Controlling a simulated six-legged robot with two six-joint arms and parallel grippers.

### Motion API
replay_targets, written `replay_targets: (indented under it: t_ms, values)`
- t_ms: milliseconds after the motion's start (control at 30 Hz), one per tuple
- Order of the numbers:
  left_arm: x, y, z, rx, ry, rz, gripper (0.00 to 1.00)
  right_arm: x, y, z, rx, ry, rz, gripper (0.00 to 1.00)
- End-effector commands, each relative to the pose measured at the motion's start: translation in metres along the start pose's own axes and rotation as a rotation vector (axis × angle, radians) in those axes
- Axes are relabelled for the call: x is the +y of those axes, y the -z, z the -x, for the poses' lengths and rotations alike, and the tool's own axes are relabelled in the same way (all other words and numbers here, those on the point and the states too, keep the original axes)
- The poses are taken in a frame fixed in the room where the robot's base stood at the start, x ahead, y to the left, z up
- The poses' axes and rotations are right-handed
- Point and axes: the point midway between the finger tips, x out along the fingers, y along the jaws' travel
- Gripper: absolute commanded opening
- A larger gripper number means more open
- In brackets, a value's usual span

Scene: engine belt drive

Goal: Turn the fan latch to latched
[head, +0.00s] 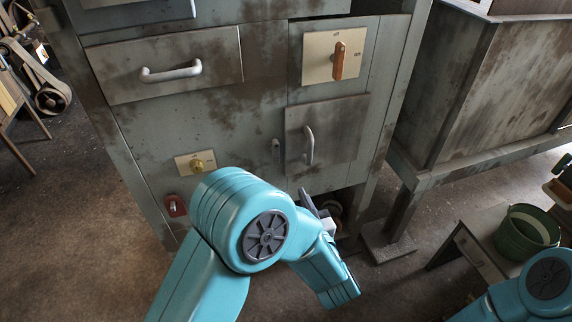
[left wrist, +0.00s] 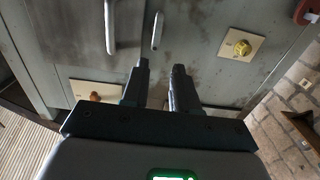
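No label I can read names the fan latch. The grey cabinet front carries a small upright grey handle (head: 276,151), a brass knob (head: 197,163) on a cream plate, and an orange lever (head: 339,61), roughly upright, on a larger cream plate. My left gripper (head: 316,204) is low in front of the cabinet, partly hidden by my arm. In the left wrist view, its fingers (left wrist: 160,70) are apart with nothing between them. Beyond the tips is the small grey handle (left wrist: 157,30); the brass knob (left wrist: 242,48) is to the right and the orange lever (left wrist: 95,96) lower left. My right gripper is out of view.
A door with a bar handle (head: 309,146) is right of the small grey handle. A drawer handle (head: 171,73) is upper left. A red part (head: 175,205) sits below the brass knob. A green bucket (head: 526,232) stands on the right.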

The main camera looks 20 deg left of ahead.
Motion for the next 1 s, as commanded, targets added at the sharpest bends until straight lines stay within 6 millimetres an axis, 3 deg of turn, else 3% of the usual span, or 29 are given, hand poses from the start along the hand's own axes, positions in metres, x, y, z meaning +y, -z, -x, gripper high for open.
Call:
replay_targets:
  t_ms: [167, 700, 1000]
  values:
    - [0.003, 0.001, -0.010, 0.004, -0.011, 0.005, 0.29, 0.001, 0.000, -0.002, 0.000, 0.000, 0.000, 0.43]
    - [0.008, 0.000, -0.127, 0.004, -0.014, 0.003, 0.29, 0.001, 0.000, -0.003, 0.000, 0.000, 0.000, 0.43]
    - [0.011, 0.001, -0.155, 0.003, -0.019, 0.003, 0.29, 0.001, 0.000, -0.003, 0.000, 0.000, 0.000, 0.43]
